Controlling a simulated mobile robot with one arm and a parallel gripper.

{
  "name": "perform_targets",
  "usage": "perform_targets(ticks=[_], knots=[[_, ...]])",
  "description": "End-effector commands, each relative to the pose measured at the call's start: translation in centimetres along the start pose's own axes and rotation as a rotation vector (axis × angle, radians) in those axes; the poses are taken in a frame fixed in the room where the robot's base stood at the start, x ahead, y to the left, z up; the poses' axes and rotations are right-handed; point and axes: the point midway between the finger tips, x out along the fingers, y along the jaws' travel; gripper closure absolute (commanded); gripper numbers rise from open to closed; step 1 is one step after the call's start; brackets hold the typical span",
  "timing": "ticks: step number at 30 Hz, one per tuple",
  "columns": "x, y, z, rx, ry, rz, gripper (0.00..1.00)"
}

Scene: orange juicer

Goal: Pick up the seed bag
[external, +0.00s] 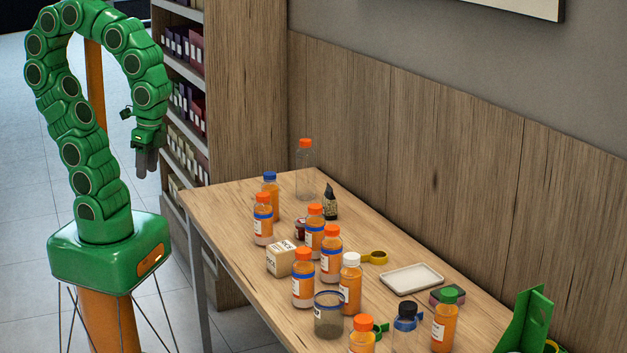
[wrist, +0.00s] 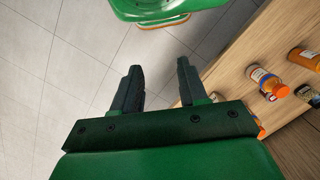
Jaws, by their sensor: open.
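A small dark pouch (external: 330,204) with a pale patch stands upright on the wooden table behind the orange-capped bottles; it looks like the seed bag, but its print is too small to read. In the wrist view a dark item (wrist: 309,95) at the right edge is probably the same pouch, partly cut off. My gripper (external: 146,167) hangs fingers down, left of the table's far end and well away from the pouch. Its two dark fingers (wrist: 158,75) are apart with nothing between them.
Several juice bottles (external: 303,277) crowd the wooden table (external: 222,215) around a cream box (external: 281,258). A clear bottle (external: 305,170) stands behind the pouch. A white tray (external: 412,279) and green stand (external: 526,320) lie to the right. A shelf (external: 190,70) and wall border the table.

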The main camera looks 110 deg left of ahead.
Motion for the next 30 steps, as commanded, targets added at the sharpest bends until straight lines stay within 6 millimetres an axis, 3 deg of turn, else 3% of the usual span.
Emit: perform_targets(ticks=[8, 18, 26, 30], knots=[[0.0, 0.0, 0.0, 0.0, 0.0, 0.0, 0.56], [0.0, 0.0, 0.0, 0.0, 0.0, 0.0, 0.06], [0.0, 0.0, 0.0, 0.0, -0.001, 0.0, 0.06], [-0.3, -0.2, -1.0, -0.009, -0.001, 0.003, 0.06]])
